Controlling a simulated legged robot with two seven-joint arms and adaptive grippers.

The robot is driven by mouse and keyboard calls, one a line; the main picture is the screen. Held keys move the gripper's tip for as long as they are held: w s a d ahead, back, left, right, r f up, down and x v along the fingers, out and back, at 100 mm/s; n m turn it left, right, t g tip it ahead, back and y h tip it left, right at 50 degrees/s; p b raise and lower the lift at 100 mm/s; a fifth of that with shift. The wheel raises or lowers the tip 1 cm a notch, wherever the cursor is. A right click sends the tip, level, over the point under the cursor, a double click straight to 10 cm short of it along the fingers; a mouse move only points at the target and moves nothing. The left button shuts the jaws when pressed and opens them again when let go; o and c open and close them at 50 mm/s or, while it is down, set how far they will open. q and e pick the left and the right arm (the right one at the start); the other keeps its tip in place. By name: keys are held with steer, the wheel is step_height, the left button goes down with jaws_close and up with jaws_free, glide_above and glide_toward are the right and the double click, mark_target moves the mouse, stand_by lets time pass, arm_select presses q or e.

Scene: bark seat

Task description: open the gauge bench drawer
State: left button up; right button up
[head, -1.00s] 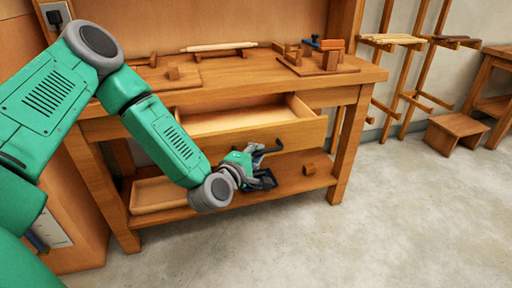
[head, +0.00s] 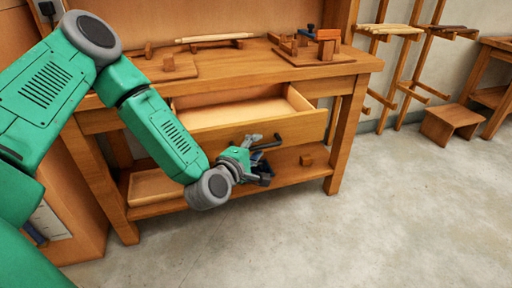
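The gauge bench (head: 120,101) is a wooden workbench with a lower shelf. Its drawer (head: 310,128) is pulled out, and its empty inside shows behind the front board. A dark bar handle (head: 272,143) shows at the middle of the drawer front. My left gripper (head: 264,160) is just in front of and below the handle, with its fingers apart. A grey finger part shows close to the handle and a dark one lower down. I cannot tell whether any finger touches the handle. My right gripper is not in view.
The floor in front is clear.

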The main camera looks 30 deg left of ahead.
arm_select(q)
steer(key=s+r, duration=0.1)
steer(key=s, duration=1)
steer(key=shift+s+d+r, duration=0.15)
steer(key=shift+s+d, duration=0.05)
steer(key=shift+d, duration=0.05)
